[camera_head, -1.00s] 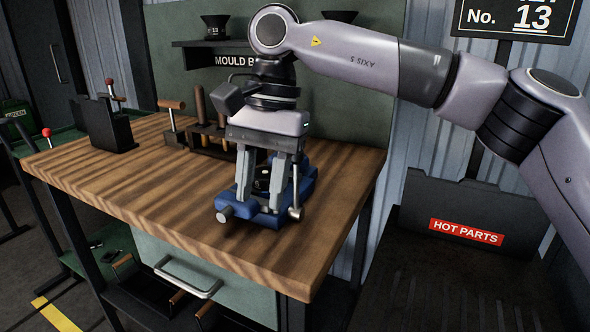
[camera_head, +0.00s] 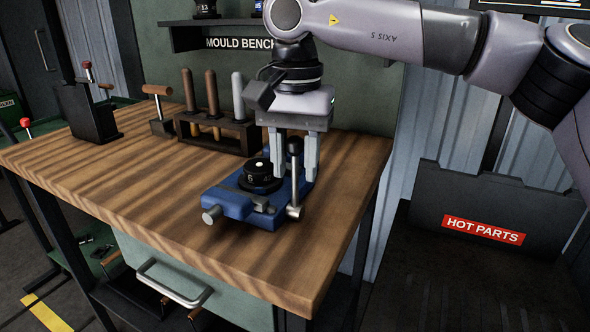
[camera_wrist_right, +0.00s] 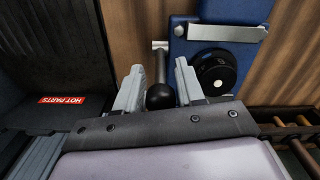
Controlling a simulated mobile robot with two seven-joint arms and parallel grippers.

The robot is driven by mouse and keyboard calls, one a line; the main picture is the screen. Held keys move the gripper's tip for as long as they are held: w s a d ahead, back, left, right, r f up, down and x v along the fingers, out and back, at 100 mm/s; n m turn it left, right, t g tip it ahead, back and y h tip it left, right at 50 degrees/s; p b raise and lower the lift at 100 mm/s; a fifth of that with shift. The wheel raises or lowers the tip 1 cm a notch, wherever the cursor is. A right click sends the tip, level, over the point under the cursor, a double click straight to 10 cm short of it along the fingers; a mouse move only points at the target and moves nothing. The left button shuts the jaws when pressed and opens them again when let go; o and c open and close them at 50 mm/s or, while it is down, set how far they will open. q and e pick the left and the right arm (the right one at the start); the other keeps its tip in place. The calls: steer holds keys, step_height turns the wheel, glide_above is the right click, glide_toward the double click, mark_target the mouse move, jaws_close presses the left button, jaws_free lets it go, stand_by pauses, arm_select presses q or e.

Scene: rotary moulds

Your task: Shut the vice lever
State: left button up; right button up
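The blue vice (camera_head: 233,203) sits on the wooden bench, with a black round mould (camera_head: 260,176) in it. Its lever (camera_head: 294,180) stands upright at the vice's right side, a metal rod with a black knob. My right gripper (camera_head: 291,170) points down at the lever, with a finger on either side of it. In the right wrist view the black knob (camera_wrist_right: 160,96) lies between the open fingers (camera_wrist_right: 158,75), and gaps show beside the rod. Whether the fingers touch the knob is hard to tell. The vice (camera_wrist_right: 230,65) and mould (camera_wrist_right: 215,72) lie right of the fingers there. My left gripper is not in view.
A rack of handled tools (camera_head: 215,130) and a wooden-handled tool (camera_head: 157,112) stand behind the vice. A black stand (camera_head: 88,112) is at the bench's far left. A black "HOT PARTS" bin (camera_head: 500,205) is right of the bench. The front-left bench top is clear.

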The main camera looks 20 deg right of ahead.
steer(key=shift+f, duration=0.55)
jaws_close()
